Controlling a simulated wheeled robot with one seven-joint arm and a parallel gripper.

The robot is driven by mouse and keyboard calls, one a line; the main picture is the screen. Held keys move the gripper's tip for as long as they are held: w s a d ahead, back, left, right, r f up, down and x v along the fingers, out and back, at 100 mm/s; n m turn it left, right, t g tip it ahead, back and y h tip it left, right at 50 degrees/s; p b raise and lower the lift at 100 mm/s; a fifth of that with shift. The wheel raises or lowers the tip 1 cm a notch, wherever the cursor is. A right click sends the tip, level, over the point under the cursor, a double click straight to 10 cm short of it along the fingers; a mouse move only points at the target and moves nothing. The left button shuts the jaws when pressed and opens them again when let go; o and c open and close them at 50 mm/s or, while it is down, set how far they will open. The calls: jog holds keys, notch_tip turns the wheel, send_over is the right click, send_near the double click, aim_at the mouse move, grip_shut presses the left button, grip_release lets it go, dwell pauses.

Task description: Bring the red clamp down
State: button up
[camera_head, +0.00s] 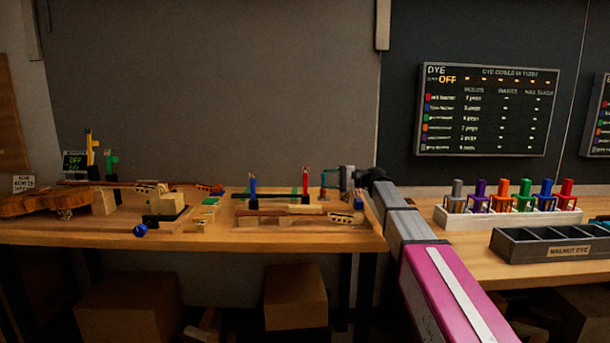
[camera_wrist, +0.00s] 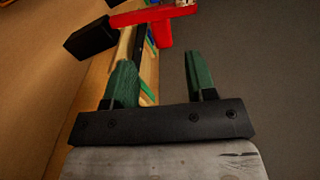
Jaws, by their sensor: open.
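The red clamp (camera_head: 306,180) stands upright at the jig on the left bench, just left of my gripper (camera_head: 324,181) in the head view. In the wrist view, the red clamp (camera_wrist: 152,16) crosses the top of the picture, with a short red arm pointing toward my gripper (camera_wrist: 158,62). My gripper has green fingers, spread apart and empty. The clamp lies beyond the fingertips, with a gap between. A black block (camera_wrist: 90,38) is at the clamp's left end in the wrist view.
A blue clamp (camera_head: 252,184) stands left on the same jig. A violin neck (camera_head: 300,218) lies in front. A violin (camera_head: 45,203) is at far left. The wall rises behind.

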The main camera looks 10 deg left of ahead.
aim_at(305, 180)
jog(key=w+x, duration=0.1)
jog(key=x, duration=0.9)
jog(key=shift+a, duration=0.4)
grip_shut()
